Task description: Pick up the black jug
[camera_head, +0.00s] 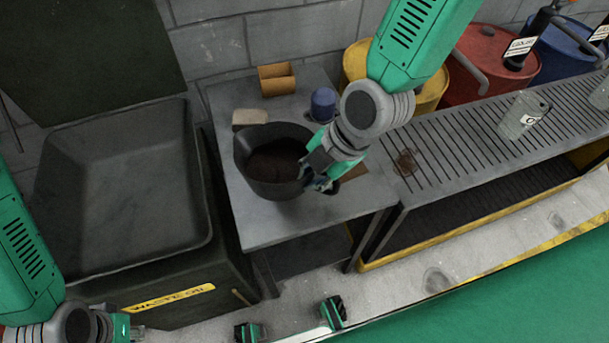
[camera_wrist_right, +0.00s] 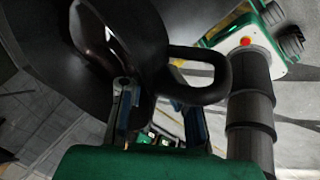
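The black jug (camera_head: 262,187) is wide and open-topped, with dark brown matter inside. It stands on the grey metal table in the head view. My right gripper (camera_head: 318,184) is at the jug's right side, where the handle is. In the right wrist view the jug's dark body (camera_wrist_right: 62,50) fills the upper left and its looped handle (camera_wrist_right: 222,72) shows at the centre. My right fingers (camera_wrist_right: 160,118) are spread around part of the handle, with gaps visible between them. My left gripper (camera_head: 128,328) is at the lower left, away from the jug and partly cut off; its fingers are unclear.
On the table (camera_head: 262,232) are a blue-capped container (camera_head: 323,104), an orange-brown holder (camera_head: 276,79) and a pale block (camera_head: 249,117). A slatted bench (camera_head: 450,150) with a clear cup (camera_head: 522,114) adjoins at right. Barrels stand behind. A dark waste-oil bin (camera_head: 125,200) stands left.

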